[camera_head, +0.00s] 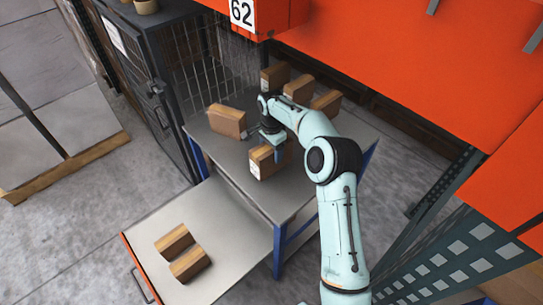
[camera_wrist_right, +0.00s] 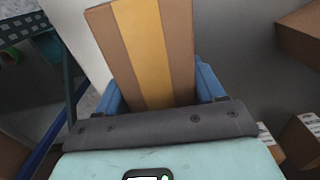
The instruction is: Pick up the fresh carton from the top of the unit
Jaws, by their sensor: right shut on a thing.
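A brown carton with a yellow-tan tape strip and a white label (camera_head: 262,163) is at the front of the grey-topped unit (camera_head: 287,195) with blue legs. My right gripper (camera_head: 272,141) reaches over the unit and is shut on this carton. In the right wrist view the carton (camera_wrist_right: 150,50) stands between the two blue fingers (camera_wrist_right: 160,98). I cannot tell whether its underside touches the top. Other cartons on the unit are one at the left (camera_head: 228,121) and several at the back (camera_head: 275,76). No mark shows which is fresh. My left gripper is out of view.
A lower pale platform (camera_head: 215,215) in front holds two cartons (camera_head: 174,241). A dark cage cabinet (camera_head: 160,75) stands at the left. An orange machine body (camera_head: 430,70) numbered 62 overhangs the back and right. A dark perforated frame (camera_head: 450,250) is at right.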

